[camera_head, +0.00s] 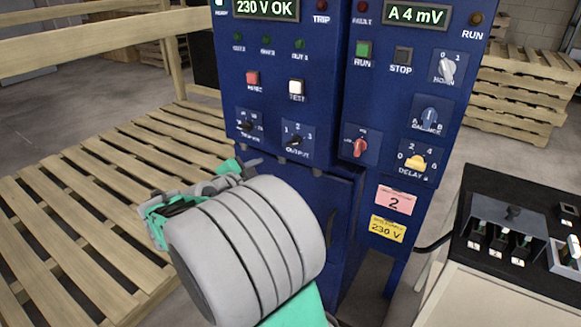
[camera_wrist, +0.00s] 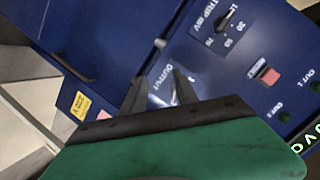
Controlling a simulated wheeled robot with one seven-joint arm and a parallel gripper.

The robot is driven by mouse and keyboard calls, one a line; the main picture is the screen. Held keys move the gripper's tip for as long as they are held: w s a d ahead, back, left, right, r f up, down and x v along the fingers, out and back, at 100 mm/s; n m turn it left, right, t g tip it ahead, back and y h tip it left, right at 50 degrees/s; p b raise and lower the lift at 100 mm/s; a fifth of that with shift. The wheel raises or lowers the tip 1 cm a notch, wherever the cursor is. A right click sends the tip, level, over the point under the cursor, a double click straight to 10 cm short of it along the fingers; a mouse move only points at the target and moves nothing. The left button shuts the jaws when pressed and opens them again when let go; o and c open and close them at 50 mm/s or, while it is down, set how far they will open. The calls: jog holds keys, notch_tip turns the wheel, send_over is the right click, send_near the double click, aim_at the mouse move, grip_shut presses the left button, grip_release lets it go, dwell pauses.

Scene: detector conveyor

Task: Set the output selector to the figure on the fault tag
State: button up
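The output selector (camera_head: 296,140), a small dark knob with figures 1, 2 and 3 around it, is on the blue left cabinet in the head view. I cannot tell surely which figure it points to. The pink fault tag (camera_head: 394,201) reads 2, on the right cabinet above a yellow 230 V label. In the wrist view my gripper (camera_wrist: 161,85) has its two dark fingers apart, in front of the output plate (camera_wrist: 160,98). The knob is mostly hidden there. Nothing is visibly held. In the head view my wrist hides most of the gripper.
The trip selector (camera_head: 249,126) is left of the output selector, and a red knob (camera_head: 359,147) is to its right. Red and white buttons (camera_head: 296,87) are above. A control desk (camera_head: 520,280) stands at right. Wooden pallets (camera_head: 70,230) lie at left.

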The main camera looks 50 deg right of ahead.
aim_at(293, 144)
jog(key=d+r+m+h, duration=0.1)
jog(key=d, duration=0.3)
jog(key=s+d+r+m+g+h, duration=0.1)
jog(key=d, duration=0.3)
jog(key=d+r+m+h, duration=0.1)
jog(key=d+m+h, duration=0.1)
jog(key=d, duration=0.2)
jog(key=shift+s+d, duration=0.1)
jog(key=shift+s, duration=0.05)
jog(key=shift+c, duration=0.3)
jog(key=shift+f, duration=0.1)
grip_shut()
